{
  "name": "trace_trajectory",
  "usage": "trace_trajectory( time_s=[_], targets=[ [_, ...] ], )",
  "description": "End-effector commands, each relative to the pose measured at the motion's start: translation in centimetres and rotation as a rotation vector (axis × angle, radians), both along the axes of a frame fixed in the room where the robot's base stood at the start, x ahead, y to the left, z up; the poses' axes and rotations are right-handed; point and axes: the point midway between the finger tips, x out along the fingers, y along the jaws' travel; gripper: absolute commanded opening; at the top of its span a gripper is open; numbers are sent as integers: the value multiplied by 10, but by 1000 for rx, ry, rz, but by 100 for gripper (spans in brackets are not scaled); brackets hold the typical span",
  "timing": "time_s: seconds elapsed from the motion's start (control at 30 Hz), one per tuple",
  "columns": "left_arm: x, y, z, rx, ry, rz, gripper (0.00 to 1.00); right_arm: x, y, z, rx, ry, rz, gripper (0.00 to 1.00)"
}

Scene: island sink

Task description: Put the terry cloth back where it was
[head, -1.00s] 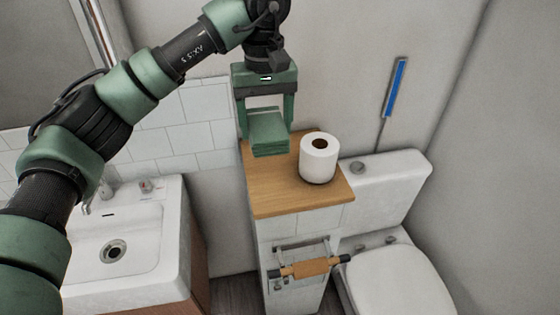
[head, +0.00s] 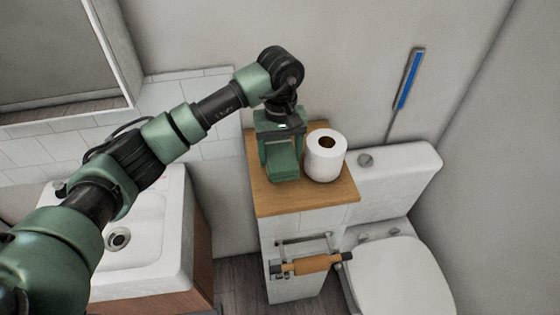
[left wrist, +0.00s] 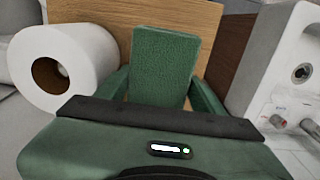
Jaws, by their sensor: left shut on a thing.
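The terry cloth (head: 283,172) is a folded green block, close in colour to my gripper. My left gripper (head: 281,165) is shut on it, with a finger on each side. In the head view the cloth is low over the wooden top (head: 290,203) of the tiled pillar; I cannot tell whether it touches the wood. In the left wrist view the cloth (left wrist: 165,65) stands between the fingers, with the wooden top (left wrist: 125,14) behind it. My right gripper is not in view.
A toilet paper roll (head: 326,160) stands upright close to the right of the gripper. The sink (head: 150,235) is to the left, the toilet (head: 400,275) to the right. A wooden-bar holder (head: 310,264) sticks out in front. The front of the wooden top is clear.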

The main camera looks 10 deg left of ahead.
Motion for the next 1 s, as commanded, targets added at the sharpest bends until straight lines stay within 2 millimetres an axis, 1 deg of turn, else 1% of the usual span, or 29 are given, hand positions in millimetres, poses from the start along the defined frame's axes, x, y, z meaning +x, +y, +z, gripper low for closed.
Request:
trace_trajectory(
  time_s=[0.13, 0.3, 0.4, 0.67, 0.8, 0.83, 0.87, 1.0],
  targets=[
    [-1, 0, -12, 0, 2, 0, 35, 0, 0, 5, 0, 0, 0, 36],
    [-1, 0, -37, 0, 3, 1, 35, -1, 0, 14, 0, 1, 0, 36],
    [-1, 0, -46, -1, 2, 0, 35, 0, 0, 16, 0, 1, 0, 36],
    [0, 0, -48, 0, -1, -1, 35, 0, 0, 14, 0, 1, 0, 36],
    [0, 0, -52, 0, -1, -1, 35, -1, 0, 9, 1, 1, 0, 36],
    [0, 0, -52, 0, 0, -1, 70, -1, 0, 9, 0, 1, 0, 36],
    [0, 0, -51, 0, 0, -1, 76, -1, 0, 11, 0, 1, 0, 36],
    [0, 0, -51, 0, 0, -1, 76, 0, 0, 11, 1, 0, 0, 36]
  ],
)
